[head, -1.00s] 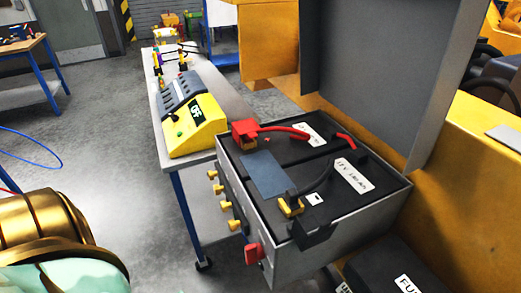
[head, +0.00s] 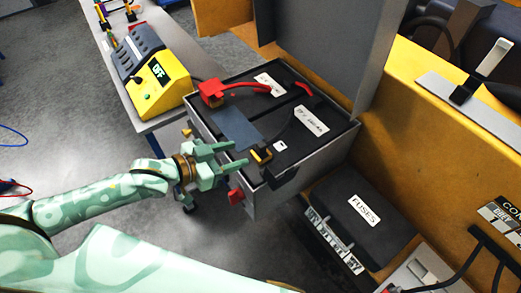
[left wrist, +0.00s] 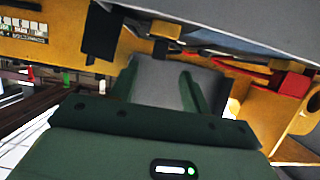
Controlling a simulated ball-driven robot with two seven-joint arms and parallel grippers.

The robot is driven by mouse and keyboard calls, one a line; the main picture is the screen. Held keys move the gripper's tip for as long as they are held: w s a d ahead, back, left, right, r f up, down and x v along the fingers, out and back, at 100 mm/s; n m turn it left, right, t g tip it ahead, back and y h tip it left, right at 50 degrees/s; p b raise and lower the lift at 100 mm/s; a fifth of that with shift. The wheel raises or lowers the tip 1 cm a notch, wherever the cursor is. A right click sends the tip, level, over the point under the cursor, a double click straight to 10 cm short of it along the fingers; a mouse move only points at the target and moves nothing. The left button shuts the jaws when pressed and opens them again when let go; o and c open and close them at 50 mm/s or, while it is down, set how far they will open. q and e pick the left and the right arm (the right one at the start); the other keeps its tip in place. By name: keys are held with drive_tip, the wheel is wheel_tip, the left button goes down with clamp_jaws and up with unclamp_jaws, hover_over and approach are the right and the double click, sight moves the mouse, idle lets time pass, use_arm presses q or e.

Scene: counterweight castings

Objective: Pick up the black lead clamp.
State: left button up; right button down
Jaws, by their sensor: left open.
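The black lead clamp (head: 262,149) sits at the brass-yellow terminal near the front edge of the open battery box (head: 272,201). Its black lead curves back across the box top. My left gripper (head: 240,154) is open and empty, with its fingers pointing right at the clamp, a short gap to the left of it. In the left wrist view, the two green fingers (left wrist: 160,88) stand apart, with the brass terminal (left wrist: 167,28) and a dark part below it beyond them. The clamp's exact shape is hard to make out. My right gripper is not in view.
A red clamp (head: 212,91) with a red lead sits farther back on the box. A black block (head: 283,178) hangs at the box's front edge, close to the black clamp. A raised lid (head: 320,45) stands behind. A yellow charger (head: 160,83) and a fuses case (head: 362,222) flank the box.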

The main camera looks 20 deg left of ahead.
sight(257, 149)
use_arm(q)
drive_tip(key=x, duration=1.1)
drive_tip(key=shift+f, duration=0.1)
drive_tip(key=shift+c, duration=0.9)
clamp_jaws()
